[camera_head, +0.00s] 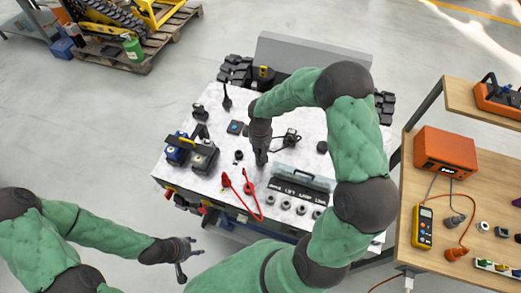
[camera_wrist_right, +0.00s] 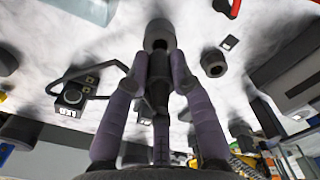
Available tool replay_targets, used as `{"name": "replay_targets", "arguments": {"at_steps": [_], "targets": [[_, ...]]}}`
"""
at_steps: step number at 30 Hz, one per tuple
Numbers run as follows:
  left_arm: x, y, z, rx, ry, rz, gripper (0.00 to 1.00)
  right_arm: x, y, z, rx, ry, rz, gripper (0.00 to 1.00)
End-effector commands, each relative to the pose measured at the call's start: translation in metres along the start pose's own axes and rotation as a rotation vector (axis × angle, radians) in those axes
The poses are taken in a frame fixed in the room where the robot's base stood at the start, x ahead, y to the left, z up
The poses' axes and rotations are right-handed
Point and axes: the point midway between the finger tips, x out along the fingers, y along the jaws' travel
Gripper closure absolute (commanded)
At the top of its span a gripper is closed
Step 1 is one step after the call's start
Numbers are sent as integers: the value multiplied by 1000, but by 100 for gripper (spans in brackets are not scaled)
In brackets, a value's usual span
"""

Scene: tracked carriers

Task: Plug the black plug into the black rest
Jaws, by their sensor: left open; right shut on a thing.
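My right gripper (camera_head: 261,160) reaches down over the middle of the white-topped table. In the right wrist view its fingers (camera_wrist_right: 160,60) are closed around a dark, narrow piece, which I take for the black plug (camera_wrist_right: 157,92). A grey-black cylindrical end (camera_wrist_right: 159,36) shows at the fingertips; I cannot tell whether it touches the table. A short black ring, likely the black rest (camera_head: 238,155), stands apart, just left of the right gripper; it also shows in the right wrist view (camera_wrist_right: 213,62). My left gripper (camera_head: 185,256) is open and empty, off the table's front left.
A small box with a black cable (camera_head: 291,137) stands right of the gripper. Red clamps with leads (camera_head: 248,186) and a row of grey rings (camera_head: 286,205) lie in front. A battery-like block (camera_head: 205,157) is at left. A wooden bench (camera_head: 395,250) stands right.

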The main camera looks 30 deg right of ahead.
Motion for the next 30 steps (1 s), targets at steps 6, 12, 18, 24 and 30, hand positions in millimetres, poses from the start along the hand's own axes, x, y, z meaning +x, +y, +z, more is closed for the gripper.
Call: {"name": "replay_targets", "arguments": {"at_steps": [6, 12, 18, 24, 30], "targets": [[4, -2, 0, 0, 0, 0, 56, 6, 0, 0, 0, 0, 0, 100], [8, -3, 0, 0, 0, 0, 56, 10, 0, 0, 0, 0, 0, 100], [11, -4, 0, 0, 0, 0, 56, 14, 0, 0, 0, 0, 0, 100], [14, -5, 0, 0, 0, 0, 56, 18, 0, 0, 0, 0, 0, 100], [18, -6, -1, 0, 0, 0, 56, 22, 0, 0, 0, 0, 0, 100]]}}
